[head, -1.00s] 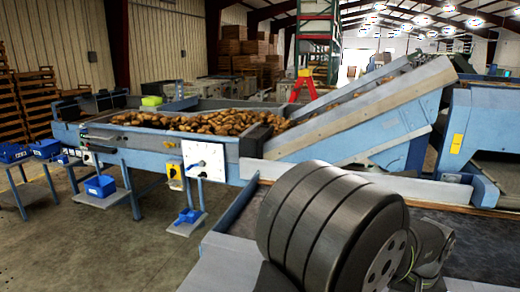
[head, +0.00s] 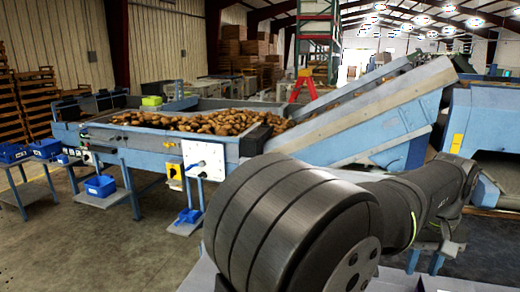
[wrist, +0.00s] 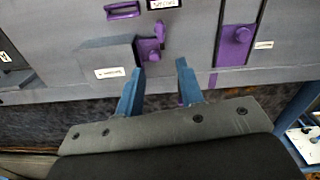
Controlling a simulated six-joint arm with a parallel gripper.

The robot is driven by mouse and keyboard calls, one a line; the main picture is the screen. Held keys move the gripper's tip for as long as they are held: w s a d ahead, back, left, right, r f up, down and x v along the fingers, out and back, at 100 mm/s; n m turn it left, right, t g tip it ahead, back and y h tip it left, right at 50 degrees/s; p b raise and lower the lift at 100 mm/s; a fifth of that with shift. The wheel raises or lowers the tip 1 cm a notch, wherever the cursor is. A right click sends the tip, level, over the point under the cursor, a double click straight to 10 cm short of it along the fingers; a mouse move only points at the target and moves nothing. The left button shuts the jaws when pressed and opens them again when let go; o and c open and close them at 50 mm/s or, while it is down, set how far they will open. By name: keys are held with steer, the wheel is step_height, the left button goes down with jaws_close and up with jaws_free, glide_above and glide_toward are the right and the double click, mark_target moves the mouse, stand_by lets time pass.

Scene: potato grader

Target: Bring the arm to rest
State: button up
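My gripper (wrist: 158,72) shows in the wrist view with its two blue fingers apart and nothing between them. Beyond the fingertips is a grey panel (wrist: 65,62) with a purple latch (wrist: 150,47) and a purple knob on a plate (wrist: 237,45). I cannot tell whether the fingers touch the panel. In the head view my ribbed arm fills the lower middle and a link reaches right. My gripper cannot be made out there.
A blue grader (head: 140,140) holding potatoes (head: 215,121) stands behind my arm, with a sloping conveyor (head: 375,110) at its right. Blue bins (head: 100,186) sit on low stands at left. Open floor (head: 120,250) lies at the lower left.

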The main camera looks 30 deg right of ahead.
steer(key=f+m, duration=0.1)
steer(key=m, duration=0.2)
steer(key=f+m, duration=0.1)
steer(key=m, duration=0.3)
steer(key=f+m, duration=0.1)
steer(key=m, duration=0.3)
steer(key=shift+d+f, duration=0.15)
steer(key=shift+d, duration=0.1)
stand_by(0.3)
